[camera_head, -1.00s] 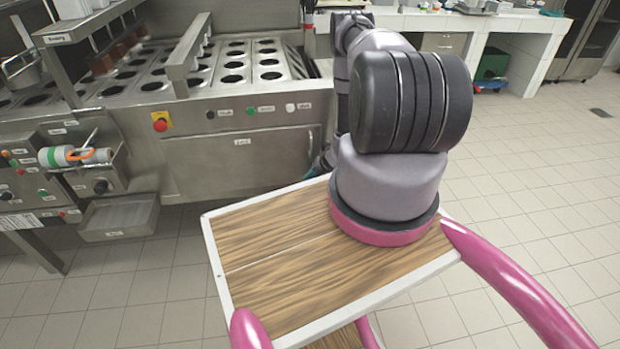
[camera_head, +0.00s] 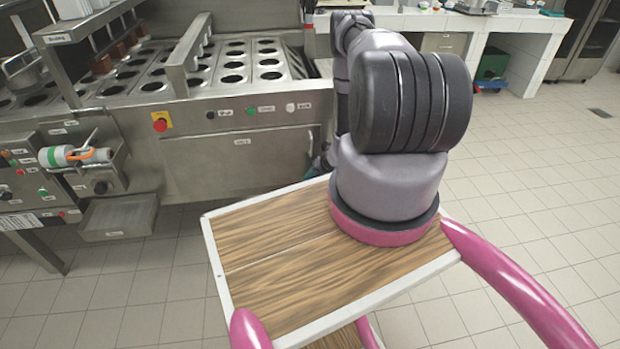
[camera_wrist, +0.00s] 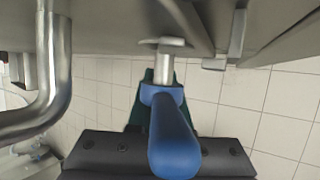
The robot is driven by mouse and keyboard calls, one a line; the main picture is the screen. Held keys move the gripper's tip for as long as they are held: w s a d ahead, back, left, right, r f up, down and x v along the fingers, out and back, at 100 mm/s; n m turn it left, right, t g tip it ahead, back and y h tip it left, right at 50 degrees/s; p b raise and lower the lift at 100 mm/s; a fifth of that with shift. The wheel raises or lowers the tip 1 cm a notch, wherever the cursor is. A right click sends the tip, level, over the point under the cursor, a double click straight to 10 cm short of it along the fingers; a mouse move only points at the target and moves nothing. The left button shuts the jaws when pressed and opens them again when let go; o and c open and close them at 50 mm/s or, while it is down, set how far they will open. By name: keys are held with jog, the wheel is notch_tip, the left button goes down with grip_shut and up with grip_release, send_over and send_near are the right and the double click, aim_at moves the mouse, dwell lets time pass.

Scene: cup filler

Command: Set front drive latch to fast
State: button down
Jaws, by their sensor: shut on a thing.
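A blue-handled lever (camera_wrist: 172,130) on a short metal shaft fills the middle of the wrist view. It joins the underside of grey metalwork at the top, and I take it to be the front drive latch, though no label shows there. My gripper (camera_wrist: 158,84) is shut on the lever; its dark green fingers show partly behind the handle. The handle hides most of the grip. In the head view my arm hides the lever, and only a small bluish part shows by the machine's right end.
The steel cup filler (camera_head: 230,165) stands at the left, with rows of round holes and a red stop button (camera_head: 160,124). A bent metal pipe (camera_wrist: 52,75) runs left of the lever in the wrist view. Open tiled floor (camera_head: 540,190) lies to the right.

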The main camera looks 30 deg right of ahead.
jog(key=shift+r+y, duration=0.1)
jog(key=shift+y, duration=0.2)
jog(key=t+y, duration=0.1)
jog(key=y, duration=0.1)
jog(key=a+r+m+t+y, duration=0.1)
jog(key=y, duration=0.1)
jog(key=shift+w+a+r+m+y, duration=0.1)
jog(key=shift+w+a+m+y, duration=0.05)
jog(key=shift+m+y, duration=0.15)
jog(key=shift+a+r+m+t+y, duration=0.25)
jog(key=shift+r+t+y, duration=0.2)
jog(key=shift+t+y, duration=0.4)
jog(key=shift+w+r+m+t+y, duration=0.1)
jog(key=shift+r+m+t+y, duration=0.25)
jog(key=shift+y, duration=0.4)
jog(key=shift+r+m+t+y, duration=0.3)
jog(key=shift+t+y, duration=0.1)
jog(key=shift+y, duration=0.3)
jog(key=c, duration=0.8)
grip_release()
jog(key=shift+c, duration=0.2)
jog(key=shift+a, duration=0.1)
jog(key=v, duration=1)
jog(key=shift+d, duration=0.35)
